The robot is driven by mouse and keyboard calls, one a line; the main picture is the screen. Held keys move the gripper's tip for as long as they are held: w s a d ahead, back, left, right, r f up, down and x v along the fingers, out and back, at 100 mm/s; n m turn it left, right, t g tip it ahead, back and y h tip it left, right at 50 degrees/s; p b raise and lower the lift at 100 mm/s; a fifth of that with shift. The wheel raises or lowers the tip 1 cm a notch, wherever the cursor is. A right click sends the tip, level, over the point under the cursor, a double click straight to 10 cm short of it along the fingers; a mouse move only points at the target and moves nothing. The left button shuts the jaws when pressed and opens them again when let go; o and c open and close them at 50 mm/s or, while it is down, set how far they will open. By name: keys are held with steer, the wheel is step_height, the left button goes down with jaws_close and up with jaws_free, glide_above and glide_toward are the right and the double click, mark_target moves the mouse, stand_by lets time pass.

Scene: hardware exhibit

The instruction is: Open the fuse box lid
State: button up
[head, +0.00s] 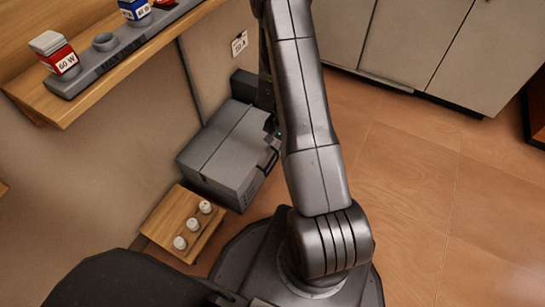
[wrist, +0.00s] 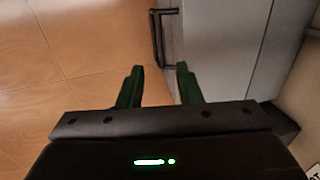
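The fuse box is a grey metal box (head: 222,150) standing low against the wall in the head view. Its lid looks shut. A dark bar handle (head: 268,160) is on the side that faces the room. In the wrist view the box (wrist: 215,50) fills the upper right, and the handle (wrist: 157,35) stands out from its left edge. My gripper (wrist: 160,85) is open and empty, with its two green fingers spread apart. The handle lies ahead of the gap between the fingertips, apart from them. In the head view my arm hides most of the gripper.
A small wooden stand (head: 165,215) with white knobs is just in front of the box. A wall shelf (head: 60,107) holding a grey rack and small boxes is above left. Grey cabinets (head: 420,45) line the back. The tiled floor (head: 430,180) at right is clear.

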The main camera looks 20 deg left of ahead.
mark_target(270, 162)
steer(key=a+f+b, duration=0.1)
steer(key=f, duration=0.3)
steer(key=f+b, duration=0.2)
steer(key=f, duration=0.2)
steer(key=a+f+b, duration=0.1)
steer(key=f+b, duration=0.1)
steer(key=f, duration=0.3)
steer(key=shift+w+a+f, duration=0.1)
steer(key=shift+a, duration=0.2)
steer(key=shift+c, duration=0.2)
jaws_close()
